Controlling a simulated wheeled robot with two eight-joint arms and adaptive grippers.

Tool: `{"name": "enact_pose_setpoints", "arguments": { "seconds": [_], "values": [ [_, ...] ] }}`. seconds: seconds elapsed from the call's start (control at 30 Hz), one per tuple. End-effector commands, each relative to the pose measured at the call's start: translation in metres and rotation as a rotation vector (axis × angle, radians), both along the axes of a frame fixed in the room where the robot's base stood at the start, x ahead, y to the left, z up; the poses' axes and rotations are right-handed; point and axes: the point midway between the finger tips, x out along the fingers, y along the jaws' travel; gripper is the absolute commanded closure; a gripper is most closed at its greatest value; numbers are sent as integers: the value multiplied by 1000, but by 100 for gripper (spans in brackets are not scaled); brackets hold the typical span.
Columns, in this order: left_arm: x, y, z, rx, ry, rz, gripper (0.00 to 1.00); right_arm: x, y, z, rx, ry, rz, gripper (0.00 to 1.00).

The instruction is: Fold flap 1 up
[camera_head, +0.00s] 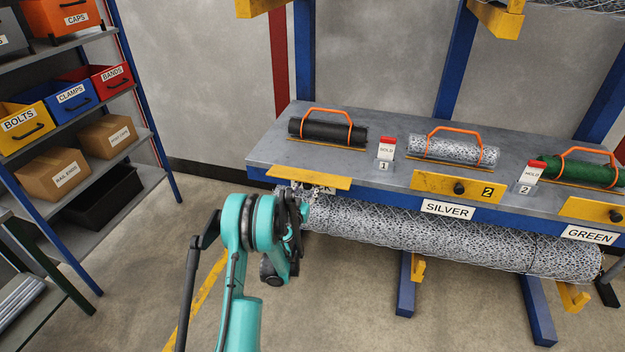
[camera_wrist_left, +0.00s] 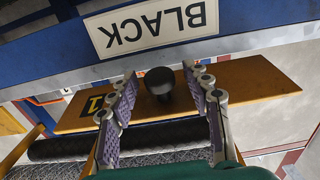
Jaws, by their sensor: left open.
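Flap 1 (camera_head: 308,177) is a yellow plate on the front edge of the bench, at the left end. It also shows upside down in the left wrist view (camera_wrist_left: 250,80), with a "1" plate and a round black knob (camera_wrist_left: 160,84). My left gripper (camera_head: 305,200) is at the front of flap 1 and hides its lower part in the head view. In the left wrist view its fingers (camera_wrist_left: 160,76) are open, one on each side of the knob. I cannot tell whether they touch it. My right gripper is not in view.
Flap 2 (camera_head: 458,187) and a third yellow flap (camera_head: 595,210) are to the right. A silver mesh roll (camera_head: 450,238) hangs below the bench front, near my left gripper. Shelves with bins (camera_head: 75,97) stand at the left. The floor between is clear.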

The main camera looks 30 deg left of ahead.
Motion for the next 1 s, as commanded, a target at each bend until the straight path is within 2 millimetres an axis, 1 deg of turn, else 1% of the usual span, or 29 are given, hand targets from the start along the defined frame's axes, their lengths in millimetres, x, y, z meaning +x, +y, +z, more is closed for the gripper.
{"name": "enact_pose_setpoints", "arguments": {
  "seconds": [0.3, 0.33, 0.37, 0.4, 0.47, 0.5, 0.53, 0.77, 1.0],
  "values": [
    [-1, 1, 0, 0, 0, 2, 51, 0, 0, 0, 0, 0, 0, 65],
    [-1, 1, 0, 0, 0, 2, 54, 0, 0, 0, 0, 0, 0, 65],
    [-1, 1, 0, 0, 0, 2, 61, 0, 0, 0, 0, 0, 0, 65],
    [-1, 1, 0, 0, 0, 2, 72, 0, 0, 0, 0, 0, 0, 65],
    [0, 1, 0, 0, 0, 2, 88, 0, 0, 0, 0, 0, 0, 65],
    [0, 1, 0, 0, 0, 2, 98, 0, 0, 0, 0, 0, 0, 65],
    [0, 1, 0, 0, 0, 2, 100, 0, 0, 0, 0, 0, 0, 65],
    [0, 2, 1, -2, 3, 2, 100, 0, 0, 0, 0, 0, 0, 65],
    [-3, 11, 4, -6, 35, 5, 100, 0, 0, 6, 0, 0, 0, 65]
  ]
}}
